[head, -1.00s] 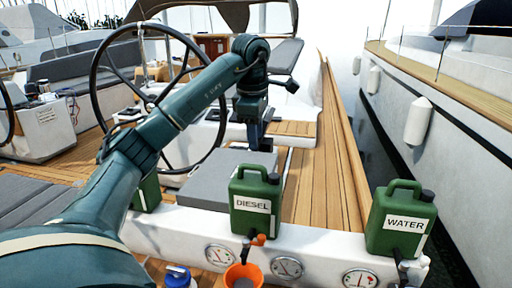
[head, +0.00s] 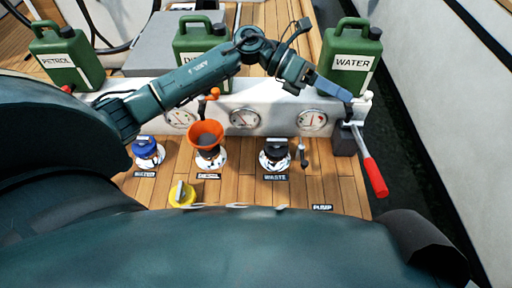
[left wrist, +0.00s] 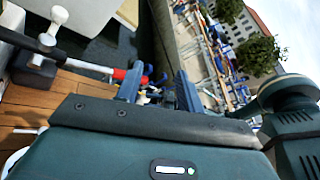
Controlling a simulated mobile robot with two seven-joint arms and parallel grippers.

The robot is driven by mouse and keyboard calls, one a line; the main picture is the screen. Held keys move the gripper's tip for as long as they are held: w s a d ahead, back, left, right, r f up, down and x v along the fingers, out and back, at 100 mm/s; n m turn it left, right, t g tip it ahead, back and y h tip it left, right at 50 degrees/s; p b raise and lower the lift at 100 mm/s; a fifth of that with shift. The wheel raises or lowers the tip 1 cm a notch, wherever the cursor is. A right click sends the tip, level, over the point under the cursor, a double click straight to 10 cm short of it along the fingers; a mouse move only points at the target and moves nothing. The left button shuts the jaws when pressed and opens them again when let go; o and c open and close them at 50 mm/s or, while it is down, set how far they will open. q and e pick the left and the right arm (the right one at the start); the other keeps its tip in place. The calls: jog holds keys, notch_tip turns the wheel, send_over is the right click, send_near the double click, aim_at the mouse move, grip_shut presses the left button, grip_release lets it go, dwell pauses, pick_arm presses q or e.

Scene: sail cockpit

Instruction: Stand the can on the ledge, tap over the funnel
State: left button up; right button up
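The green diesel can (head: 190,49) stands upright on the white ledge (head: 278,98) in the head view, its label partly hidden by my left arm. Its orange-handled tap (head: 212,94) sticks out over the front edge, above the orange funnel (head: 205,136). The funnel stands in the diesel filler on the wooden deck. My left gripper (head: 345,97) is well to the right of the diesel can, low in front of the water can (head: 350,62). In the left wrist view its two fingers (left wrist: 158,90) are apart with nothing seen held between them. My right gripper is not in view.
A petrol can (head: 65,62) stands at the left. A pump lever with a red grip (head: 375,176) is close below my left gripper. A blue cap (head: 147,150), a black waste cap (head: 276,150) and a loose yellow cap (head: 182,194) are on the deck.

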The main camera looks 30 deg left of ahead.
pick_arm(q)
jog(key=s+a+f+m+t+y, duration=0.2)
jog(key=s+f+m, duration=0.4)
jog(key=f+m, duration=0.3)
jog(key=s+a+f+m+t+y, duration=0.2)
jog(key=s+f+m+y, duration=0.4)
jog(key=f+m, duration=0.3)
jog(key=s+a+f+m+t+y, duration=0.3)
jog(key=s+f+m, duration=0.4)
jog(key=f+m, duration=0.3)
jog(key=shift+f+m+t+y, duration=0.1)
jog(key=shift+m+t+y, duration=0.4)
jog(key=shift+t+y, duration=0.25)
jog(key=shift+w, duration=0.1)
